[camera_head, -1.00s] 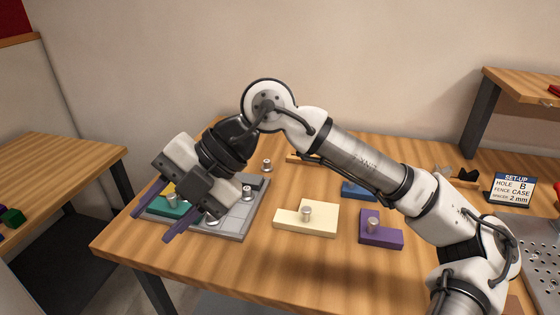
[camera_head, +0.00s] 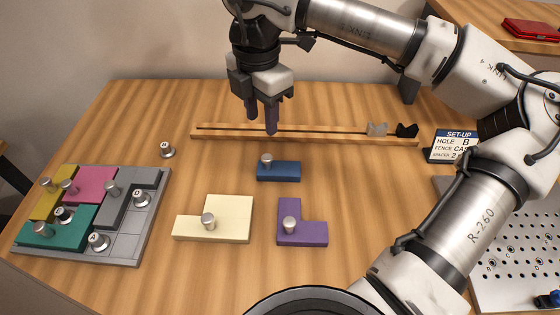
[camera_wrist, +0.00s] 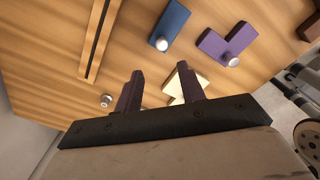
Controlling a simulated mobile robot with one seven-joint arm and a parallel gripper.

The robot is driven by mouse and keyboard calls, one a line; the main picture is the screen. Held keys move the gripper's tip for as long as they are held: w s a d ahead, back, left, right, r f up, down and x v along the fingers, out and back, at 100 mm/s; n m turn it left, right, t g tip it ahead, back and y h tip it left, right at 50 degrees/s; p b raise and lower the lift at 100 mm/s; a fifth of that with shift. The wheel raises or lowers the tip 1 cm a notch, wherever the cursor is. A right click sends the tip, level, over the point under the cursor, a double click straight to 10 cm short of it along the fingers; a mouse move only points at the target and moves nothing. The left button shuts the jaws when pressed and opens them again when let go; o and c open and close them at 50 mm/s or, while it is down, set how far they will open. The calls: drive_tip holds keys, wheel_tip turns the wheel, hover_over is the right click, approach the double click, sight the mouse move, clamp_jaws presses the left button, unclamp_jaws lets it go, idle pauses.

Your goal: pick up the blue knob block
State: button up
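The blue knob block (camera_head: 284,173) is a short bar with a silver knob near its left end, lying flat on the wooden table in the head view. It also shows at the top of the wrist view (camera_wrist: 175,18), beyond the fingers. My gripper (camera_head: 261,120) hangs above the table, fingers pointing down, up and left of the blue block in the head view and apart from it. In the wrist view my gripper's two purple fingers (camera_wrist: 160,88) are spread with nothing between them.
A cream block (camera_head: 232,212) and a purple block (camera_head: 311,235) with knobs lie in front of the blue block. A grey tray (camera_head: 128,247) with several knobbed blocks is at left. A slotted wooden rail (camera_head: 330,138) lies behind. A set-up sign (camera_head: 455,146) stands at right.

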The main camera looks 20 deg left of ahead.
hover_over(266, 157)
drive_tip(key=f, duration=0.5)
drive_tip(key=shift+a+f+p, duration=0.2)
drive_tip(key=shift+a+p, duration=0.05)
drive_tip(key=shift+p, duration=0.1)
drive_tip(key=shift+d+f+p, duration=0.15)
drive_tip(key=shift+f+p, duration=0.35)
drive_tip(key=shift+f, duration=0.9)
drive_tip(key=shift+d+f+p, duration=0.1)
drive_tip(key=shift+f+p, duration=0.35)
drive_tip(key=shift+f, duration=0.9)
clamp_jaws()
